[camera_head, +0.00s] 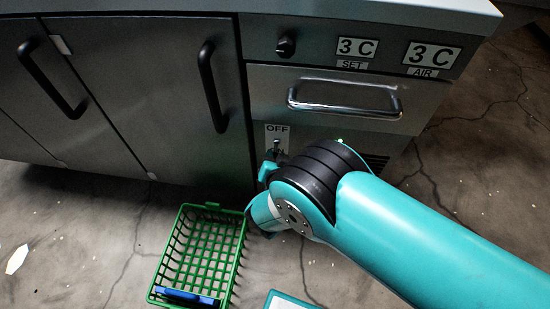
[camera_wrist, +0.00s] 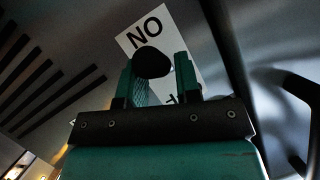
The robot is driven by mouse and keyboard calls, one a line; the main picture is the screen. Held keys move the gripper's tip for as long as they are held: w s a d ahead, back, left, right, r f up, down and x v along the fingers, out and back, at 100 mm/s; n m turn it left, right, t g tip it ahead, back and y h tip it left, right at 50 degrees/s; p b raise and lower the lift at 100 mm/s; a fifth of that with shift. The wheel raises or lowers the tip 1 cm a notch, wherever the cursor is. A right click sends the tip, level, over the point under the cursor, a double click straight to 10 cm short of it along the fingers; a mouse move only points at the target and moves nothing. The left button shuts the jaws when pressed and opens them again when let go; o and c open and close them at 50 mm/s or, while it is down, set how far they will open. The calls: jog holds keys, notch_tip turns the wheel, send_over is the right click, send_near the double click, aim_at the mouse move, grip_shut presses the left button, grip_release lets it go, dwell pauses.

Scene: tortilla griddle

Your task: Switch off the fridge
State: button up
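The steel fridge counter (camera_head: 180,110) has a white switch plate low on its front, marked OFF (camera_head: 277,128) at the top in the head view. A dark switch knob (camera_head: 277,146) sits below that word. In the wrist view, which is turned over, the plate (camera_wrist: 168,38) shows ON near the black knob (camera_wrist: 152,62); part of an F shows lower down. My gripper (camera_wrist: 158,75) is open, with its teal fingers on either side of the knob's line; contact is unclear. In the head view my gripper (camera_head: 267,172) is just below the switch, partly hidden by my wrist.
A green basket (camera_head: 240,240) with a blue-handled item (camera_head: 185,296) stands on the floor at lower left. A drawer handle (camera_head: 345,108) is above the switch, and a black door handle (camera_head: 211,90) is left of it. Displays (camera_head: 356,47) and (camera_head: 431,54) both read 3 C.

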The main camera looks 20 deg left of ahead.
jog(key=shift+a+r, duration=0.1)
jog(key=shift+a, duration=0.05)
grip_shut()
jog(key=shift+s, duration=0.1)
jog(key=shift+a+r, duration=0.2)
jog(key=shift+a, duration=0.1)
dwell(0.5)
jog(key=o, duration=0.5)
grip_release()
jog(key=shift+s, duration=0.1)
jog(key=shift+d+f, duration=0.15)
jog(key=shift+d, duration=0.15)
jog(key=shift+d, duration=0.1)
jog(key=p+v, duration=0.4)
jog(key=v, duration=1.3)
jog(key=shift+f, duration=0.1)
